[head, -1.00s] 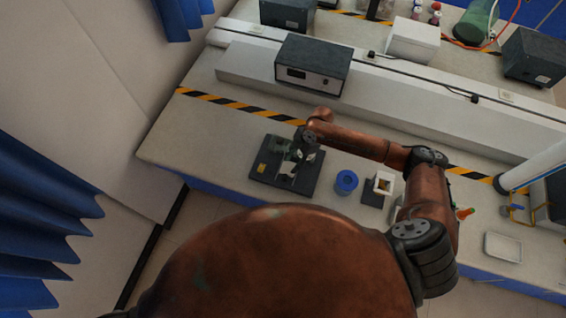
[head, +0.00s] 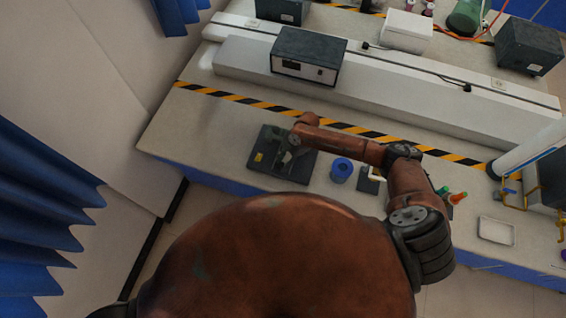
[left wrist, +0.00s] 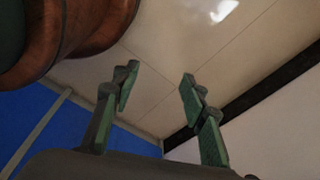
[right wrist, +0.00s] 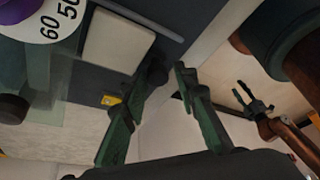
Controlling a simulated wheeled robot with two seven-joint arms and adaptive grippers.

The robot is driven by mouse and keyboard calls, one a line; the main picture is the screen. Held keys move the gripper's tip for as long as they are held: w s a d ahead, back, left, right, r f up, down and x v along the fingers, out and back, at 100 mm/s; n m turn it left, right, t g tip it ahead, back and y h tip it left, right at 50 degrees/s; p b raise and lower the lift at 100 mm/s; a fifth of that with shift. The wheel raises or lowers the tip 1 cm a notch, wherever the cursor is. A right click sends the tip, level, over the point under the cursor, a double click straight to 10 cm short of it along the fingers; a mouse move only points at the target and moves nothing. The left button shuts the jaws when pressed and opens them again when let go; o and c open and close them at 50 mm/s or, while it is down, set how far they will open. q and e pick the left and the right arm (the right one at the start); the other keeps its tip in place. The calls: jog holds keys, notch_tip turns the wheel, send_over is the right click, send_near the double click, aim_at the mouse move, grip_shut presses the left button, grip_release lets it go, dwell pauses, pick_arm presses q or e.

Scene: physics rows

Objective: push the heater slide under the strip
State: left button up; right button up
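A dark baseplate (head: 262,150) lies on the bench with a small apparatus on it, mostly hidden by my right arm. In the right wrist view the baseplate (right wrist: 100,80) carries a pale block (right wrist: 118,40), a yellow label (right wrist: 110,100) and a white dial (right wrist: 62,20) marked 50 and 60. I cannot tell which part is the heater slide or the strip. My right gripper (right wrist: 168,72) is over the baseplate, its fingertips apart with nothing seen between them. My left gripper (left wrist: 159,75) is open and empty, away from the bench, with floor behind it.
A blue round container (head: 342,170) stands right of the baseplate. A white tray (head: 496,230) lies farther right. A dark-topped instrument box (head: 308,55) stands on the raised ledge behind. Black-yellow tape (head: 240,99) crosses the bench. The bench left of the baseplate is clear.

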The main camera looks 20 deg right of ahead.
aim_at(285, 159)
jog(key=shift+w+f, duration=0.1)
jog(key=shift+w, duration=0.1)
jog(key=c, duration=0.3)
jog(key=shift+s, duration=0.1)
jog(key=c, duration=0.3)
grip_shut()
jog(key=shift+w+d+f+b, duration=0.1)
jog(key=shift+w+d+b, duration=0.3)
jog(key=shift+w+b, duration=0.25)
jog(key=shift+w+d+b, duration=0.35)
jog(key=shift+w+b, duration=0.2)
jog(key=shift+w, duration=0.05)
jog(key=shift+w+d, duration=0.25)
jog(key=shift+w, duration=0.1)
pick_arm(q)
jog(key=s+f, duration=0.2)
jog(key=f, duration=0.1)
jog(key=shift+s, duration=0.3)
pick_arm(e)
jog(key=shift+r, duration=0.2)
jog(key=o, duration=1)
grip_release()
jog(key=shift+c, duration=0.2)
pick_arm(q)
jog(key=shift+a, duration=0.15)
